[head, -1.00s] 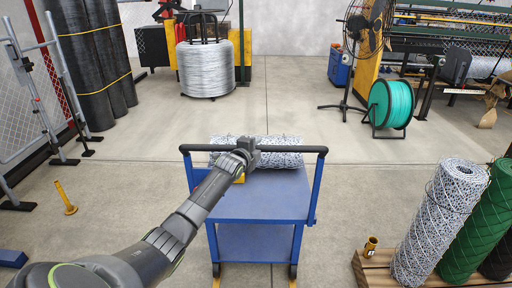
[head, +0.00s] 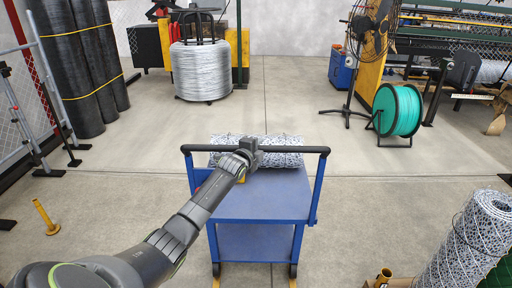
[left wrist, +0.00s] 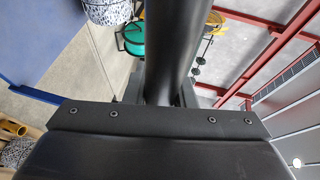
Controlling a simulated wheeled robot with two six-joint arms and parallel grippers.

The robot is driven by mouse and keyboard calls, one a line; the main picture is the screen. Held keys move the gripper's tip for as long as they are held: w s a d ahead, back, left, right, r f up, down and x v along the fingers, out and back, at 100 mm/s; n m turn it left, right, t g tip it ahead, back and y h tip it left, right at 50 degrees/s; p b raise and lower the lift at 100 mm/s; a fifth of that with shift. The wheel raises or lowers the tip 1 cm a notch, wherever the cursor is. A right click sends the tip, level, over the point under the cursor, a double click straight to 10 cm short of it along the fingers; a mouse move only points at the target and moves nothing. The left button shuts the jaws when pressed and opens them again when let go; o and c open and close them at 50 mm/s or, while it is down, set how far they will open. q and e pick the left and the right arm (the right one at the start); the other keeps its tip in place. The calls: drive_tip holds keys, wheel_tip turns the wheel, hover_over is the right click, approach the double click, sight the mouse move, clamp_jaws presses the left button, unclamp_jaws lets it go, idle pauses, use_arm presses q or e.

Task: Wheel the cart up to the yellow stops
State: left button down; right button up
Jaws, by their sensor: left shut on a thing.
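The blue cart (head: 262,205) stands upright in front of me, with two decks and a black handle bar (head: 290,150) across its near side. A roll of patterned wire mesh (head: 280,159) lies across its top deck. My left gripper (head: 250,153) is shut on the handle bar, near its middle. In the left wrist view the dark bar (left wrist: 176,50) runs up from between the jaws, and the fingertips are largely hidden. My right gripper is not in view. I cannot make out with certainty which yellow objects are the stops.
A short yellow post (head: 45,216) stands at left and a yellow piece (head: 383,279) at lower right, by standing mesh rolls (head: 472,240). A wire coil (head: 203,70), a fan (head: 370,35) and a green reel (head: 398,109) stand ahead. The floor just beyond the cart is clear.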

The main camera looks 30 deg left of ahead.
use_arm(q)
drive_tip(key=shift+a+r, duration=0.2)
drive_tip(key=shift+a, duration=0.05)
drive_tip(key=c, duration=1.5)
unclamp_jaws()
drive_tip(key=shift+s+a, duration=0.15)
drive_tip(key=shift+a, duration=0.05)
drive_tip(key=o, duration=0.3)
drive_tip(key=shift+s+a+f, duration=0.1)
drive_tip(key=shift+s+a, duration=0.2)
drive_tip(key=shift+a, duration=0.3)
drive_tip(key=shift+s+d, duration=0.2)
drive_tip(key=shift+s, duration=0.25)
drive_tip(key=a+v, duration=0.1)
drive_tip(key=v, duration=1.6)
